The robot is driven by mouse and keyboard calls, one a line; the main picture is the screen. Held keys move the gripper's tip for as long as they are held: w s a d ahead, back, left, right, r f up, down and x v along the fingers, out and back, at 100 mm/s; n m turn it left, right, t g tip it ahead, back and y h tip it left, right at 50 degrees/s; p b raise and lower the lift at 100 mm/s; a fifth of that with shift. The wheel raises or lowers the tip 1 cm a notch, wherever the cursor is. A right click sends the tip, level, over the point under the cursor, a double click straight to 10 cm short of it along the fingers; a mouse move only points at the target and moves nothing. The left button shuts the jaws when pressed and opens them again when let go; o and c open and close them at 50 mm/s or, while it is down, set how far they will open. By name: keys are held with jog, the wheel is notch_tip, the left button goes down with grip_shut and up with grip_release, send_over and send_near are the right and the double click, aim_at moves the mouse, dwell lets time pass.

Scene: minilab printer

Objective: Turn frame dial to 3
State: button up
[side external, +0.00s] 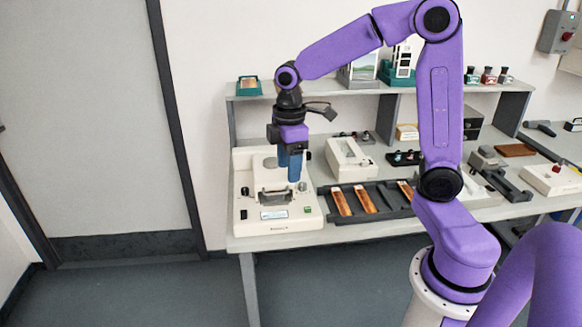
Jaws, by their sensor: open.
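The cream printer (252,213) stands at the left end of the bench. A small round metallic knob (302,187) is on the right of its top, and a dark knob (244,191) is on the left. I cannot tell which is the frame dial, and no dial numbers are readable. My gripper (290,174) points down over the printer with blue fingers, open, with nothing visible between them. Its fingertips are close to the metallic knob on its left; I cannot tell whether they touch. The fingers hide part of the printer's upper body.
A dark rack (384,210) with several orange-brown strips is right of the printer. A second cream device (350,160) stands behind the rack. A shelf (355,104) runs above the bench's rear. The floor at the front left is clear.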

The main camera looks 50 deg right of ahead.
jog(key=shift+s+a, duration=0.65)
jog(key=shift+s, duration=0.1)
jog(key=s+a, duration=0.2)
jog(key=s, duration=0.8)
jog(key=s+a+f+n, duration=0.1)
jog(key=s+a, duration=0.1)
jog(key=s, duration=0.9)
jog(key=shift+f, duration=0.25)
